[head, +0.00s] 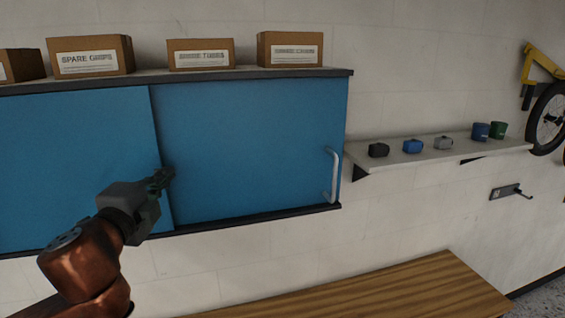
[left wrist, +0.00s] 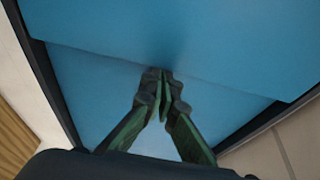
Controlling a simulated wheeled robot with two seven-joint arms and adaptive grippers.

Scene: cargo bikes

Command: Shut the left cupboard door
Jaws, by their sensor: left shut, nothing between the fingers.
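A wall cupboard with two flat blue sliding doors fills the left and middle of the head view. The left door (head: 75,155) runs out of the picture at the left; its right edge meets the right door (head: 245,145) in a near-upright line. The right door has a pale bar handle (head: 333,175) near its right end. My left gripper (head: 168,175) is shut and empty, its tips at the line between the doors, low down. In the left wrist view the shut fingertips (left wrist: 159,78) lie over this line; I cannot tell whether they touch. My right gripper is out of view.
Cardboard boxes (head: 90,55) stand on the cupboard top (head: 150,75). To the right, a wall shelf (head: 465,146) holds several small items, with a hook (head: 511,192) below and a bike wheel (head: 549,118) beyond. A wooden bench top (head: 400,288) lies below.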

